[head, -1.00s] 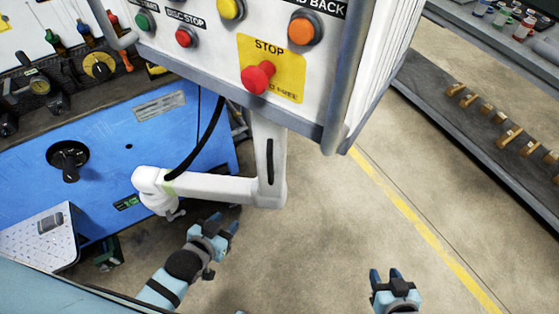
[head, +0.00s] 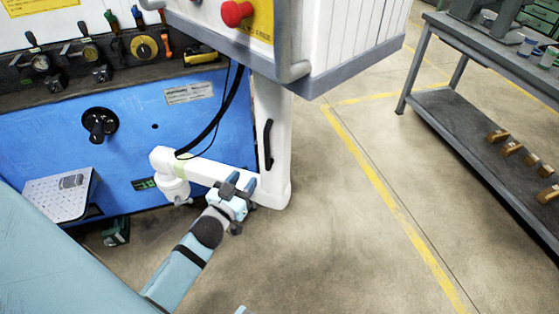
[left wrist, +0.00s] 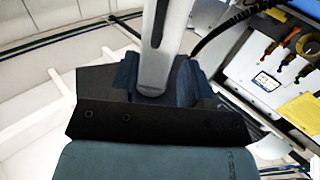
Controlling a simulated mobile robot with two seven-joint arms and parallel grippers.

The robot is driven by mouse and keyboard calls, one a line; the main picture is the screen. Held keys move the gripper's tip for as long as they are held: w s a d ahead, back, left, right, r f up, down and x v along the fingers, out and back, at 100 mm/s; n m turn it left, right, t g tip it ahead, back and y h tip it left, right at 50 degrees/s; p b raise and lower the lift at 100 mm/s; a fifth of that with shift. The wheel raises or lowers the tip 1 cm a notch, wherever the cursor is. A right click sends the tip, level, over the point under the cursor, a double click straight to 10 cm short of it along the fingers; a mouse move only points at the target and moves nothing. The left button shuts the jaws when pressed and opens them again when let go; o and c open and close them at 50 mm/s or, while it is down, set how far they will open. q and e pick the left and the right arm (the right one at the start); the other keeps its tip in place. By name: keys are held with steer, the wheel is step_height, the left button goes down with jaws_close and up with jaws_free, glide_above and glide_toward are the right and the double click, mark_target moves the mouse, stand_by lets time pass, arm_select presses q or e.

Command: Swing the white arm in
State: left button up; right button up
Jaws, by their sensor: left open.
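The white arm (head: 222,173) reaches from a round joint at the blue machine front to an upright white post (head: 281,140) with a black handle (head: 267,143). The post rises to the control panel (head: 345,35). My left gripper (head: 240,184) is open in front of the white arm, close to the foot of the post. In the left wrist view, the white post (left wrist: 176,40) shows between the two spread fingers of my left gripper (left wrist: 159,78); I cannot tell whether they touch it. My right gripper is not in view.
The blue machine front (head: 60,140) carries a black knob (head: 99,124) and a small perforated tray (head: 45,200). A black cable (head: 215,118) hangs beside the post. A grey workbench (head: 475,115) with wooden pieces stands right. The floor between is clear, with a yellow line.

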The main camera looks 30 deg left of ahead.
mark_target(265, 150)
arm_select(q)
steer(key=w, duration=0.4)
steer(key=w+a, duration=0.1)
steer(key=w, duration=0.4)
steer(key=w+p, duration=0.1)
steer(key=w, duration=0.4)
steer(key=shift+a, duration=0.35)
jaws_close()
